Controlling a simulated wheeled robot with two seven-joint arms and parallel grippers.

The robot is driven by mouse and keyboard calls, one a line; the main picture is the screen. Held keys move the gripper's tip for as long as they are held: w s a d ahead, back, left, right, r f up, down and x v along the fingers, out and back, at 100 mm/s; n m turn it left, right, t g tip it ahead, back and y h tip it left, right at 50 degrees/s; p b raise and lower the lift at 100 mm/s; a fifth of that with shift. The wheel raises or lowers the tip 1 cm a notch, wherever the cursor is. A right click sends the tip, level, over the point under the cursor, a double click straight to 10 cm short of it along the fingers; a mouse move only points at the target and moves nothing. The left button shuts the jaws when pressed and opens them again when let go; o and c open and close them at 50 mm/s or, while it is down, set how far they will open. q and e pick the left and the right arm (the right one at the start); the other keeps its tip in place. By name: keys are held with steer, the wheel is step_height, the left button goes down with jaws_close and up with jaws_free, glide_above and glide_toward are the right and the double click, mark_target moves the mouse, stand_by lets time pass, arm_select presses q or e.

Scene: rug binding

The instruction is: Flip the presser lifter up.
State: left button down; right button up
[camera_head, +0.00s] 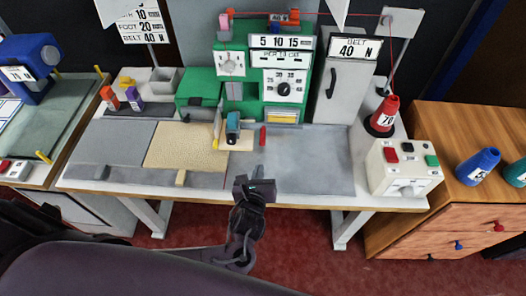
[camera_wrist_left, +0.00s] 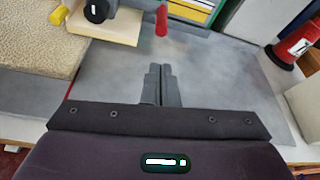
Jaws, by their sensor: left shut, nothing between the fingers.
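The green machine (camera_head: 230,62) stands at the back middle of the table. A small red lever (camera_head: 263,137), which looks like the presser lifter, points down at the machine's front. It also shows in the left wrist view (camera_wrist_left: 161,20), at the top middle. Left of it, a dark foot-like part (camera_head: 233,128) sits over a pale block (camera_head: 238,144). My left gripper (camera_head: 262,173) is in front of the lever, nearer the table's front edge and apart from it. In the left wrist view its fingers (camera_wrist_left: 160,70) are together and empty. My right gripper is not in view.
A tan rug (camera_head: 185,146) lies left of the foot. A red thread cone (camera_head: 385,115) and a button box (camera_head: 405,165) stand at the right of the table. The grey table plate (camera_head: 315,165) is clear between them and the lever.

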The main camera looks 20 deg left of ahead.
arm_select(q)
steer(key=x, duration=1)
